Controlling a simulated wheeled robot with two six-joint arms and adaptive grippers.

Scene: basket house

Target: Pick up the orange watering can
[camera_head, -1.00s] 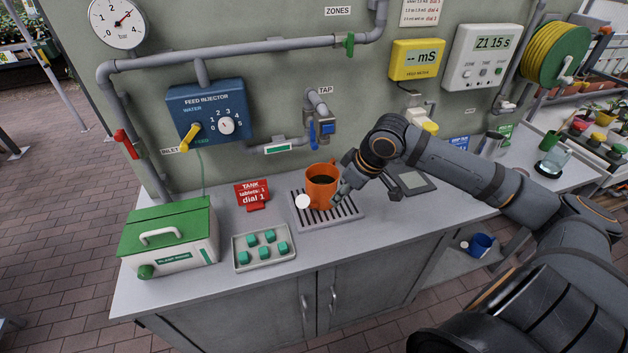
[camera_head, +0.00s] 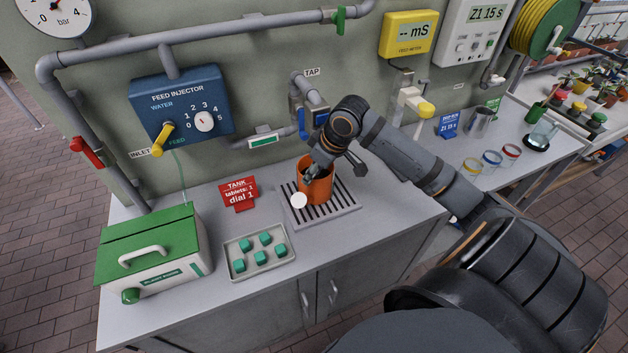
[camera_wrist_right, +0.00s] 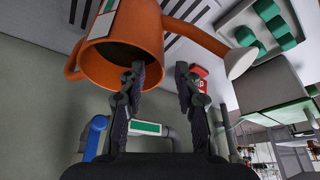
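The orange watering can (camera_head: 316,188) stands upright on the slatted drain grate (camera_head: 345,211) under the tap. Its white spout end (camera_head: 299,201) points to the front left. My right gripper (camera_head: 314,168) is at the can's top, partly covering the rim. In the right wrist view, the can (camera_wrist_right: 135,55) shows its dark opening, with the handle at left and the spout at right. The right gripper (camera_wrist_right: 162,76) is open there. One finger overlaps the opening and the other lies just right of the rim; contact cannot be told. My left gripper is not in view.
The tap (camera_head: 312,118) and its pipe are close behind the can. A red tank sign (camera_head: 238,194), a tray (camera_head: 232,262) of green cubes and a green-lidded box (camera_head: 150,250) stand to the left. The counter right of the grate is partly clear.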

